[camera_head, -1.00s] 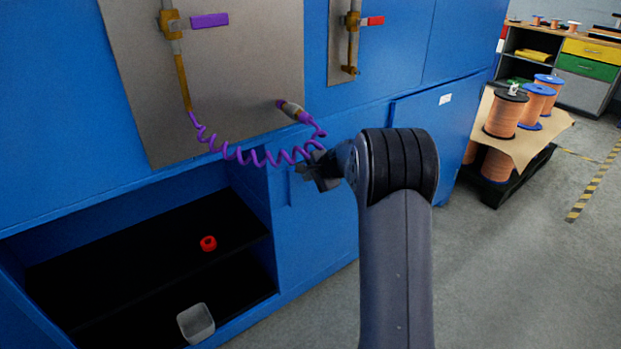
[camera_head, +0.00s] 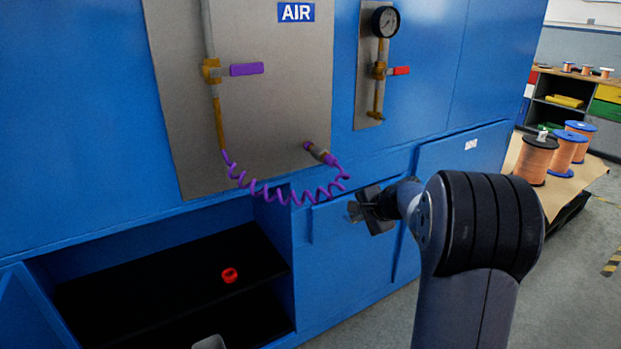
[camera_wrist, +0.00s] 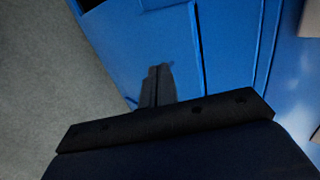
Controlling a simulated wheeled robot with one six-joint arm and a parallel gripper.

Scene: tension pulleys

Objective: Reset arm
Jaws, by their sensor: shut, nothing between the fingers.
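My gripper (camera_head: 362,209) is in front of the blue cabinet (camera_head: 340,225), just right of and below the end of the purple coiled air hose (camera_head: 285,196). In the wrist view the fingers of my gripper (camera_wrist: 158,82) are together with nothing between them, over the blue cabinet front and grey floor. The hose hangs from a brass fitting on the grey panel (camera_head: 270,105) and ends at a purple nozzle (camera_head: 320,154) on the panel. I cannot tell whether the gripper touches the cabinet.
The open cabinet bay at lower left has a black shelf (camera_head: 170,275) with a red ring (camera_head: 230,275) and a grey container (camera_head: 209,342) below. A purple valve handle (camera_head: 246,69), red handle (camera_head: 401,71) and gauge (camera_head: 385,21) are above. Copper spools (camera_head: 537,160) stand at right; floor lies between.

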